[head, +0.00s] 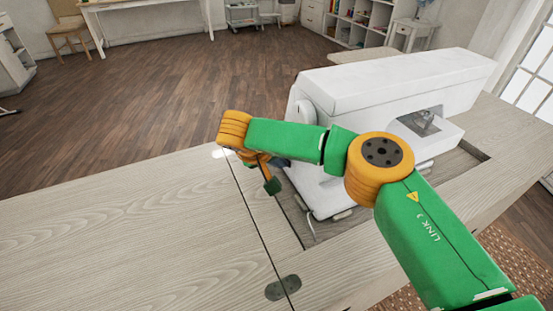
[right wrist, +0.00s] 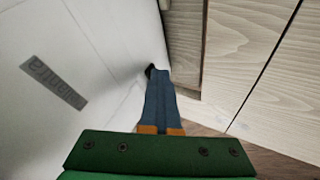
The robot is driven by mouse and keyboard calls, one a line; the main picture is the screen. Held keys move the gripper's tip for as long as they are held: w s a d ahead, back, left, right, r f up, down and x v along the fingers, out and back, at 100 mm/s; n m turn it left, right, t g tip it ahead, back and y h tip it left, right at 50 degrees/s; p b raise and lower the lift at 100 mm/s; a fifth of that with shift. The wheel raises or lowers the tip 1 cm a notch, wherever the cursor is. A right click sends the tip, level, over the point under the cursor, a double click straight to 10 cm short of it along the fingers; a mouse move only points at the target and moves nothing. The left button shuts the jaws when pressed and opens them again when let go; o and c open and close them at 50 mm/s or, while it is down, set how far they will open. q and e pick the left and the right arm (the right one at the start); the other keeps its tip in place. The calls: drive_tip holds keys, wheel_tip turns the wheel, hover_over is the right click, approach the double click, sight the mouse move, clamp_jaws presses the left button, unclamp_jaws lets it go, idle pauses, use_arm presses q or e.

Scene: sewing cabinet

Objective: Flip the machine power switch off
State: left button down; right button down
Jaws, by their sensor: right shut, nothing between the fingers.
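The white sewing machine (head: 395,80) sits in the cutout of the wooden cabinet. My right arm reaches across in front of it, and my right gripper (head: 284,162) is low at its left end, partly hidden by the arm. In the right wrist view the blue-grey fingers (right wrist: 157,76) are shut together and empty, pointing along the machine's white side (right wrist: 105,45). A small dark part (right wrist: 150,71) shows right at the fingertips. I cannot tell whether it is the power switch or whether the fingers touch it. My left gripper is not in view.
The cabinet top (head: 110,220) is wide and clear to the left. A dark seam runs across it to a grey oval inset (head: 283,288). The cutout's wooden edge (right wrist: 185,40) lies close beside the fingers. A grey label (right wrist: 54,83) is on the machine.

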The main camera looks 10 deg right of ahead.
drive_tip(key=shift+w+r, duration=0.2)
drive_tip(key=shift+w, duration=0.1)
drive_tip(key=shift+w+a+f+p, duration=0.15)
drive_tip(key=shift+w+f+p, duration=0.05)
drive_tip(key=shift+w+p, duration=0.2)
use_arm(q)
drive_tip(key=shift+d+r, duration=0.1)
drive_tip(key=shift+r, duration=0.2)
